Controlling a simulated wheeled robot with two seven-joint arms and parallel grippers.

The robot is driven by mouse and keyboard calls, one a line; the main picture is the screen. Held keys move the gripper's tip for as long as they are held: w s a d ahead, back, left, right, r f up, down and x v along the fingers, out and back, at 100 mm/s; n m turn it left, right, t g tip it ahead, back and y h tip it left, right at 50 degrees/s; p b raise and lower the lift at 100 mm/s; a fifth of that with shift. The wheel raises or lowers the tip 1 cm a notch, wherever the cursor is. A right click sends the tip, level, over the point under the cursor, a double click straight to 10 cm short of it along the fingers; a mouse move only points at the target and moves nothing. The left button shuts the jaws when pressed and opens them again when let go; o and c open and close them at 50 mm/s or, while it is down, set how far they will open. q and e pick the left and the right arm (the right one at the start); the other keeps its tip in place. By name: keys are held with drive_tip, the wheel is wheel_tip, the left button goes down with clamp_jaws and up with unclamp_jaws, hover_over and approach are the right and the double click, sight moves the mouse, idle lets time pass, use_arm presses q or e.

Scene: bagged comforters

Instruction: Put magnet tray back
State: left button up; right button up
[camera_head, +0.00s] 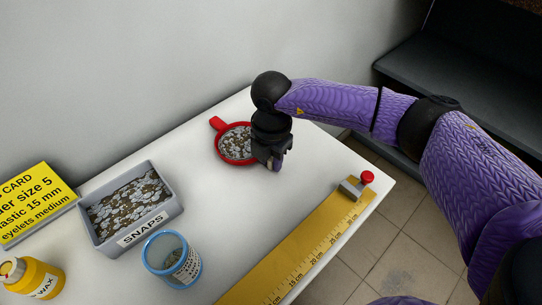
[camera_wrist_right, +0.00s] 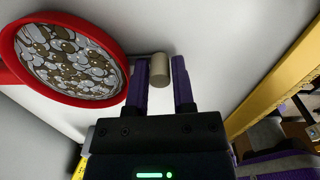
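The red round tray (camera_head: 235,158), which I take to be the magnet tray, holds many small snaps and has a red tab at its upper left. It also shows at the left of the right wrist view (camera_wrist_right: 121,88). My right gripper (camera_head: 275,163) is low over the table at the tray's right side. I cannot tell whether the tray touches the table. My left gripper is out of view.
On the white table (camera_head: 220,210) stand a grey bin (camera_head: 170,212) labelled SNAPS, a blue-rimmed jar (camera_head: 172,257), a yellow wax bottle (camera_head: 38,278) and a yellow card (camera_head: 35,203). A yellow ruler (camera_head: 300,245) with a red-knobbed stop (camera_head: 367,177) lies along the right edge. The table's middle is clear.

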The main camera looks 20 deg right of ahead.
drive_tip(key=o, duration=0.3)
use_arm(q)
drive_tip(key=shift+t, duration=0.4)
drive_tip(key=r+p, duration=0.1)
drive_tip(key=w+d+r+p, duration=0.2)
drive_tip(key=p, duration=0.1)
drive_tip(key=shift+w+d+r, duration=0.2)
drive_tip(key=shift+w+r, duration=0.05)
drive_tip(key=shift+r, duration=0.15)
use_arm(e)
wheel_tip(320, 180, up, 12)
drive_tip(key=shift+r, duration=0.2)
